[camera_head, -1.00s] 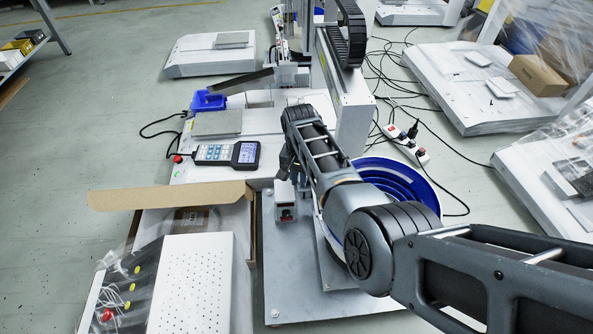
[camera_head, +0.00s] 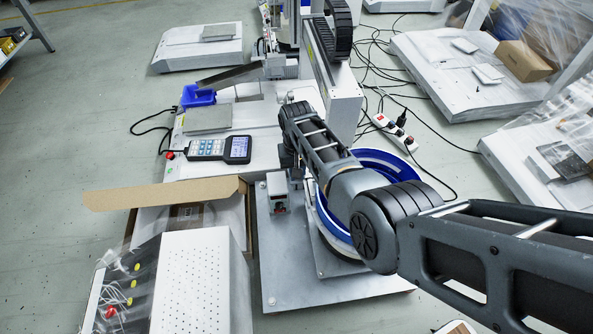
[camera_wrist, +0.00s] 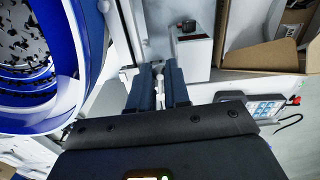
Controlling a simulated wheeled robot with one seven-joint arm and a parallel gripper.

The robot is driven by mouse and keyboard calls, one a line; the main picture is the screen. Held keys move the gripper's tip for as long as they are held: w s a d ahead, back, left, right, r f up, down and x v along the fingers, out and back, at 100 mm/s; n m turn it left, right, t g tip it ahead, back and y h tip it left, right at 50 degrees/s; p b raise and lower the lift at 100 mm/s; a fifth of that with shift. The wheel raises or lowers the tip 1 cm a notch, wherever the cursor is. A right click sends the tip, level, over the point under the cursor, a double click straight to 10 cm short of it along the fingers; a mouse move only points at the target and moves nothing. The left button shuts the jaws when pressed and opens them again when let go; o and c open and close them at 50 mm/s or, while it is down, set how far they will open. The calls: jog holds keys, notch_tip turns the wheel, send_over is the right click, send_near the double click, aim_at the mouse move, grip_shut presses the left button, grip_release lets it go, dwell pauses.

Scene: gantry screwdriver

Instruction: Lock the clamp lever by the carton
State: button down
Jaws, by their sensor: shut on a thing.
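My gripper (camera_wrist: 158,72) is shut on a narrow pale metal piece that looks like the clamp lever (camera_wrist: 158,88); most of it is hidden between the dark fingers. In the head view my gripper (camera_head: 292,160) hangs above the steel plate, largely covered by my own arm. The open carton (camera_head: 208,217) stands left of the plate, its long flap (camera_head: 165,193) raised. It also shows in the wrist view (camera_wrist: 265,58) at upper right. A small grey block with a dark knob (camera_head: 278,193) stands between carton and gripper; it also shows in the wrist view (camera_wrist: 192,48).
A blue-rimmed round bowl feeder (camera_head: 385,160) stands close to the right of my gripper. A handheld controller (camera_head: 220,149) lies on the white machine base behind the carton. A perforated white box (camera_head: 195,280) is in front. The front steel plate (camera_head: 300,285) is clear.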

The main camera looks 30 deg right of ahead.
jog(key=c, duration=1.1)
grip_release()
jog(key=shift+d, duration=0.1)
